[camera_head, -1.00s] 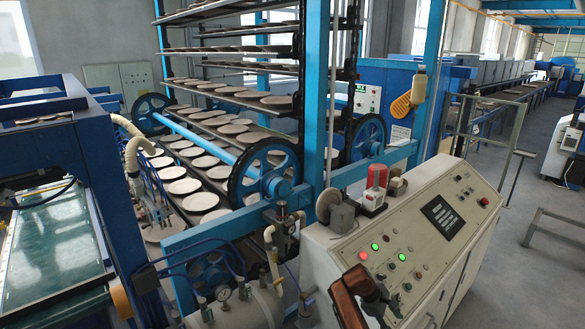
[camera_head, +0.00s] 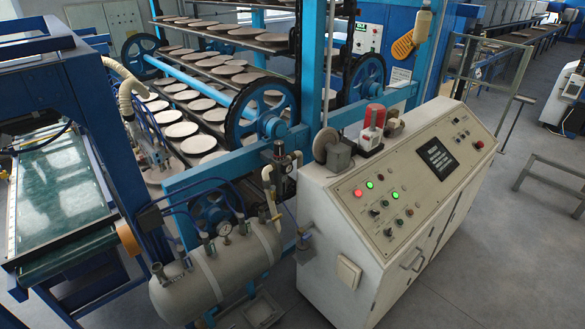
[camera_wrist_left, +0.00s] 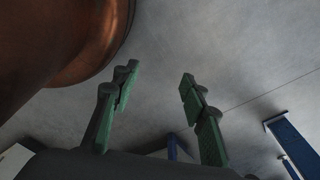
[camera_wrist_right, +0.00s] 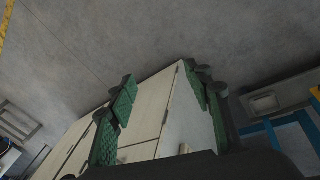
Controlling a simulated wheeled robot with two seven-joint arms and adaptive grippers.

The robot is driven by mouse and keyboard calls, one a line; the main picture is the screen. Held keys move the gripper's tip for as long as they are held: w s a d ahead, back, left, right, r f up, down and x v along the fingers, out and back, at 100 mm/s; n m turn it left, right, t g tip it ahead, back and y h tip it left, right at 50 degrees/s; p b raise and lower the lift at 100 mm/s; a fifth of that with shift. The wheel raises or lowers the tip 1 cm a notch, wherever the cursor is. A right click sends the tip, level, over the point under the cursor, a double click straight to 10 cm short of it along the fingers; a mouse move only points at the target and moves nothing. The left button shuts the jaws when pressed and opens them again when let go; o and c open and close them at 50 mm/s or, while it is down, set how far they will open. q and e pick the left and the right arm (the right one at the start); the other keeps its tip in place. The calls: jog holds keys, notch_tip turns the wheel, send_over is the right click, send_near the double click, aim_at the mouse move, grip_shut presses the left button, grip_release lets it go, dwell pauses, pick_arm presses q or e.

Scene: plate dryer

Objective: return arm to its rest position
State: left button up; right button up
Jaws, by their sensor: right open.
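Neither of my arms shows in the head view now. In the left wrist view my left gripper (camera_wrist_left: 160,76) has its two green-padded fingers spread apart, with nothing between them but grey floor behind. In the right wrist view my right gripper (camera_wrist_right: 160,76) is open and empty. Beyond its fingers is the pale cabinet side of the control console (camera_wrist_right: 135,125). The console (camera_head: 330,215) stands right of centre in the head view, with lit red and green buttons on its sloped panel.
A plate dryer rack (camera_head: 215,80) with several round plates stands behind. A pale air tank (camera_head: 215,275) with a gauge sits left of the console. A green-topped conveyor (camera_head: 60,190) is at left. A metal railing (camera_head: 555,180) stands at right. The floor (camera_head: 480,270) right of the console looks clear.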

jog(key=s+a+r+m+t+y, duration=0.1)
jog(key=s+r+m, duration=0.15)
jog(key=s, duration=0.55)
jog(key=s+a+r+m, duration=0.1)
jog(key=s+r, duration=0.3)
jog(key=s, duration=0.3)
notch_tip(320, 180, down, 31)
jog(key=s+a+g+y+b, duration=0.1)
jog(key=s+a+b, duration=0.1)
pick_arm(q)
jog(key=f, duration=0.1)
jog(key=s+f, duration=0.1)
jog(key=f+b, duration=0.1)
jog(key=shift+s+f, duration=0.15)
jog(key=shift+s, duration=0.15)
pick_arm(e)
jog(key=s+f+n+g, duration=0.1)
jog(key=s+f, duration=1.8)
jog(key=shift+s+d+f, duration=0.15)
jog(key=shift+d+f, duration=0.05)
jog(key=shift+d, duration=0.1)
